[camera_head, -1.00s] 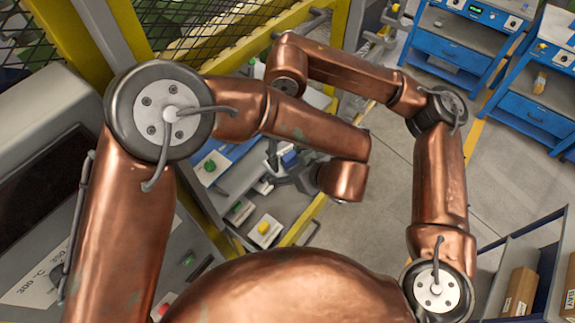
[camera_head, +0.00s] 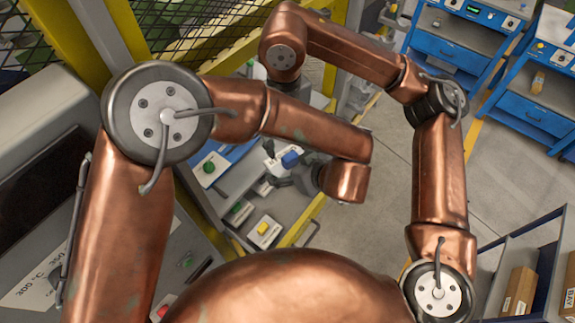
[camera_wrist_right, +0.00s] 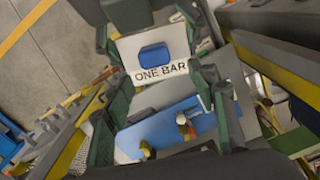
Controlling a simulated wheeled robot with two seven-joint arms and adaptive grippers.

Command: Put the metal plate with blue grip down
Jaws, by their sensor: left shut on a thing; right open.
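The metal plate (camera_wrist_right: 135,46), pale grey with a blue grip (camera_wrist_right: 153,57), shows in the right wrist view. In the head view the blue grip (camera_head: 291,159) is beside my left gripper (camera_head: 282,178).
A white label reading ONE BAR (camera_wrist_right: 160,72) lies by the plate's lower edge. A bench with a green button (camera_head: 209,167) and a yellow button (camera_head: 262,228) is below. Yellow posts and mesh (camera_head: 200,30) stand behind. Blue workbenches (camera_head: 455,50) stand far right; open floor lies between.

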